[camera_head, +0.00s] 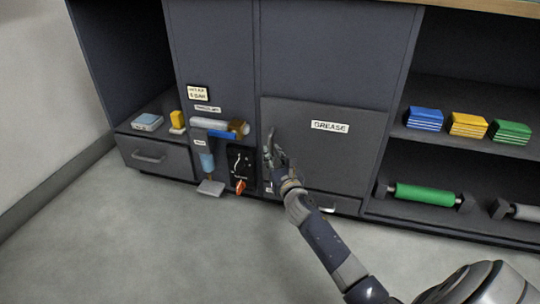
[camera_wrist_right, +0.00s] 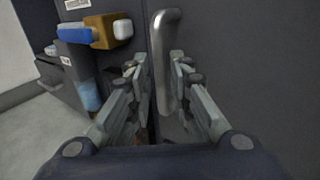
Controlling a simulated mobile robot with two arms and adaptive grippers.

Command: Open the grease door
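The grease door (camera_head: 350,155) is a dark grey panel with a white "GREASE" label (camera_head: 330,127) in the head view. It looks closed, flush with the cabinet front. Its upright metal bar handle (camera_wrist_right: 166,55) shows in the right wrist view. My right gripper (camera_head: 273,150) is at the door's left edge; in the right wrist view its fingers (camera_wrist_right: 160,76) are spread, one on each side of the handle, with gaps visible. The lower end of the handle is between the fingers. My left gripper is not in view.
Left of the door are a black panel with a red knob (camera_head: 240,187), a roller with a brown end (camera_head: 238,128) and a blue bottle (camera_head: 206,162). Shelves at right hold coloured stacks (camera_head: 467,125) and a green roller (camera_head: 425,194). The floor in front is clear.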

